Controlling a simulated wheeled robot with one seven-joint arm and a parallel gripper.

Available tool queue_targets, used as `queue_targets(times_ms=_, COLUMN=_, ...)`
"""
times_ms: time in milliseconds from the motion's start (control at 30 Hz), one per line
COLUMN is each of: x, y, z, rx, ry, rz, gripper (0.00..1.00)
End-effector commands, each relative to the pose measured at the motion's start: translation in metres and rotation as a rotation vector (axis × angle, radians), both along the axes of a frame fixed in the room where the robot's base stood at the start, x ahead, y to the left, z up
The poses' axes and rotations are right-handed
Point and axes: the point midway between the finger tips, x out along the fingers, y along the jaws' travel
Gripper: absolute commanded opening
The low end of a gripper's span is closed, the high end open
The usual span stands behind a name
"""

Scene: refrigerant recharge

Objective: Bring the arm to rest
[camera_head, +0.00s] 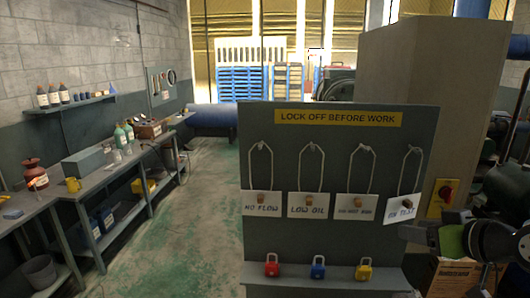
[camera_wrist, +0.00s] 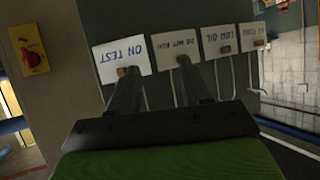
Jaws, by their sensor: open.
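My gripper (camera_head: 408,232) is at the right of the lock-off board (camera_head: 340,242) in the head view, beside the "ON TEST" tag (camera_head: 404,206). In the wrist view my gripper (camera_wrist: 158,68) has its two fingers apart, with nothing held between them. The "ON TEST" tag (camera_wrist: 120,57) hangs beyond the left finger there; whether they touch I cannot tell. In the head view that tag hangs tilted on its cord. The "DO NOT RUN" tag (camera_head: 356,207), "LOW OIL" tag (camera_head: 306,206) and "NO FLOW" tag (camera_head: 263,205) hang straight beside it.
Red (camera_head: 272,269), blue (camera_head: 318,271) and yellow (camera_head: 364,274) padlocks stand at the board's lower ledge. A red-yellow switch (camera_head: 443,193) is on the cabinet (camera_head: 425,60) near my gripper. A cardboard box (camera_head: 453,278) stands below. The floor (camera_head: 180,235) left of the board is open.

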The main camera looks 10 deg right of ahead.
Motion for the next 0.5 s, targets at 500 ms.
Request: queue_targets(times_ms=500, x=-0.077, y=0.233, z=-0.107, rx=-0.082, ry=0.483, rz=-0.019, gripper=0.48)
